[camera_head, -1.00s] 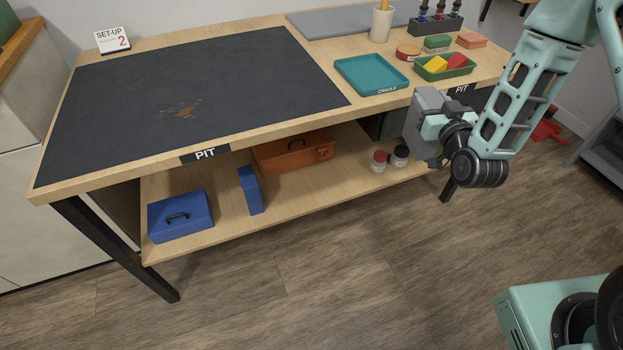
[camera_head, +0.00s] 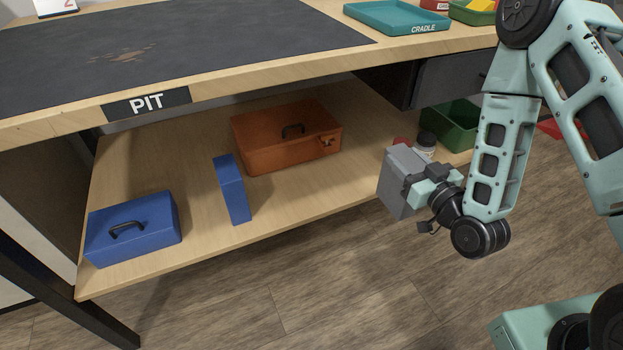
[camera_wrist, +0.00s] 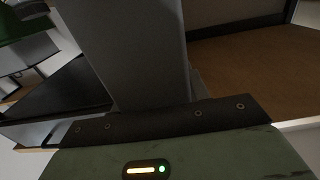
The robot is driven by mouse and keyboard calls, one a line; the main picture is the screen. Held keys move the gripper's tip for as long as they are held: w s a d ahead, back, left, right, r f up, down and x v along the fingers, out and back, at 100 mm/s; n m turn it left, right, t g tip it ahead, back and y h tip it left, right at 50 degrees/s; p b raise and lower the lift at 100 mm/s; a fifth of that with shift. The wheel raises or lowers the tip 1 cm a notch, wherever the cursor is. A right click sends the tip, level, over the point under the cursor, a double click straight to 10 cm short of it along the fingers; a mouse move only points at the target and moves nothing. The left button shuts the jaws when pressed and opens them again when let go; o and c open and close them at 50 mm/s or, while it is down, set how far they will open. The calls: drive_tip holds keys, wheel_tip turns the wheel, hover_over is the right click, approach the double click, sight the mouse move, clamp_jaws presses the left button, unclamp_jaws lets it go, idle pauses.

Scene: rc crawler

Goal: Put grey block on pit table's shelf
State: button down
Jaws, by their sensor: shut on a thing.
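The grey block (camera_head: 402,180) is held by my gripper (camera_head: 424,184), which is shut on it. The block is in the air at the front right of the pit table's shelf (camera_head: 300,203), close to its front edge. In the wrist view the grey block (camera_wrist: 130,50) fills the upper middle, hiding the fingertips. The shelf is pale wood, under the tabletop with the PIT sign (camera_head: 147,103).
The shelf's front middle is bare. The tabletop overhangs above.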

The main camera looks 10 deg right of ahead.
drive_tip(key=f+b+x, duration=0.2)
drive_tip(key=b+x, duration=0.1)
drive_tip(key=x, duration=0.6)
drive_tip(key=f+b+x, duration=0.2)
drive_tip(key=b+x, duration=0.2)
drive_tip(key=x, duration=0.5)
drive_tip(key=shift+a+f, duration=0.2)
drive_tip(key=shift+a, duration=0.2)
drive_tip(key=shift+f+b, duration=0.2)
drive_tip(key=shift+b, duration=0.2)
drive_tip(key=c, duration=0.7)
unclamp_jaws()
